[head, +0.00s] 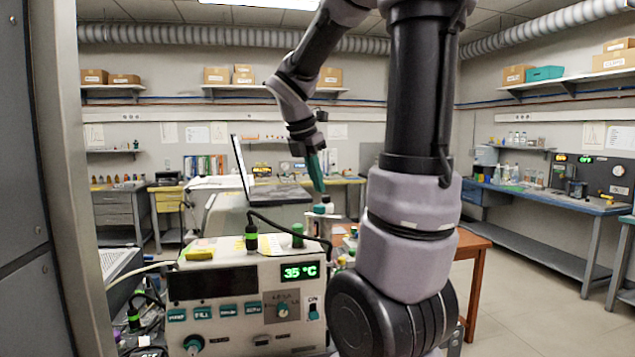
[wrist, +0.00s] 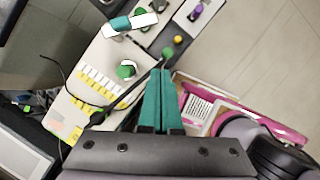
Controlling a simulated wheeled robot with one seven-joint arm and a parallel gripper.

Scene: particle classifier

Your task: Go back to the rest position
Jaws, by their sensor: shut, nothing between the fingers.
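My gripper (head: 316,172) is raised in the middle of the head view, with its teal fingers pointing down and together. It is above and behind the top of the particle classifier (head: 232,279), a pale box whose display reads 35 °C. In the wrist view my gripper (wrist: 160,74) also shows with its teal fingers closed and nothing held. The green knob (wrist: 126,70) on the classifier's top lies to the left of the fingertips. A small green cap (wrist: 168,53) is just beyond the tips; I cannot tell if they touch it.
A blue workbench (head: 560,195) with bottles stands along the right wall. A brown wooden table (head: 470,240) is behind my arm. A grey door edge (head: 80,180) is close on the left. Cables lie at the lower left. Open floor shows at right.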

